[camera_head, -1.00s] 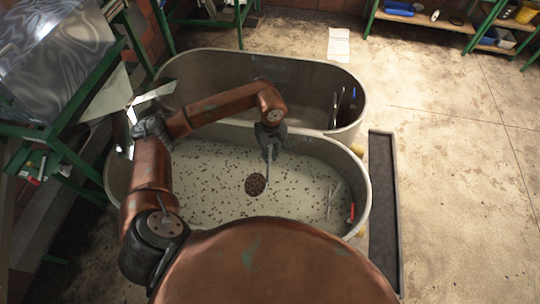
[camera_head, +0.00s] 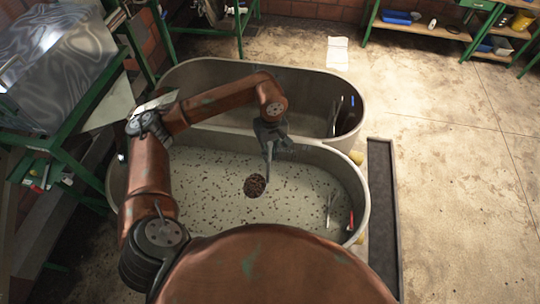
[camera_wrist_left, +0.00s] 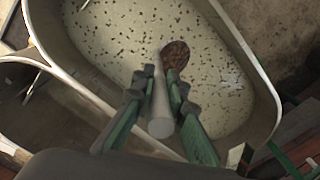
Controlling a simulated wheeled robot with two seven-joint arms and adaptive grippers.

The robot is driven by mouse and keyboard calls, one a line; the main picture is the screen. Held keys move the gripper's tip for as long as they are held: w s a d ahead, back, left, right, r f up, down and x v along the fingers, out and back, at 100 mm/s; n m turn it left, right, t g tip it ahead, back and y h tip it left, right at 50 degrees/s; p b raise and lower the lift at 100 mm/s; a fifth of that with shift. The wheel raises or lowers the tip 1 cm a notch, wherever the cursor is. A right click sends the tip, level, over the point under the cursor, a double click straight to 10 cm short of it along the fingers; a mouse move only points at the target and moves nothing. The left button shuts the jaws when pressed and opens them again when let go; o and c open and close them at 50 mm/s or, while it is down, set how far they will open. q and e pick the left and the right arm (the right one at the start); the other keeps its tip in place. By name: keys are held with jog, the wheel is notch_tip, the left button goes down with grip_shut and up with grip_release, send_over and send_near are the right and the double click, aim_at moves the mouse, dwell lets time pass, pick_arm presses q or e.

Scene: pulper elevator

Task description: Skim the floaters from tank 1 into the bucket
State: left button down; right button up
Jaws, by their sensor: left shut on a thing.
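Tank 1 seems to be the near oval tank (camera_head: 305,200), full of pale liquid with many dark floaters scattered over it. My left gripper (camera_head: 268,146) is over the tank's far side, shut on the handle of a skimmer (camera_head: 255,186). The skimmer's round head is dark with brown floaters and lies at or just above the liquid; I cannot tell which. In the left wrist view the fingers (camera_wrist_left: 160,100) clasp the pale handle, and the skimmer head (camera_wrist_left: 175,55) shows beyond them. I cannot make out a bucket. My right gripper is not in view.
A second oval tank (camera_head: 215,78) stands behind, with thin tools leaning at its right end. A red-handled tool (camera_head: 350,221) leans inside the near tank's right end. A dark floor channel (camera_head: 382,215) runs to the right. Green frames and a metal machine (camera_head: 50,65) stand left.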

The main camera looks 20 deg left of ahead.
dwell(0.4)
pick_arm(q)
jog(key=w+d+f+g+y+b, duration=0.3)
jog(key=w+d+f+y+b, duration=0.1)
jog(key=w+d, duration=0.4)
jog(key=shift+w+d+f+g+b, duration=0.15)
jog(key=shift+d+f+g+b, duration=0.45)
jog(key=shift+f, duration=0.55)
jog(key=shift+d, duration=0.1)
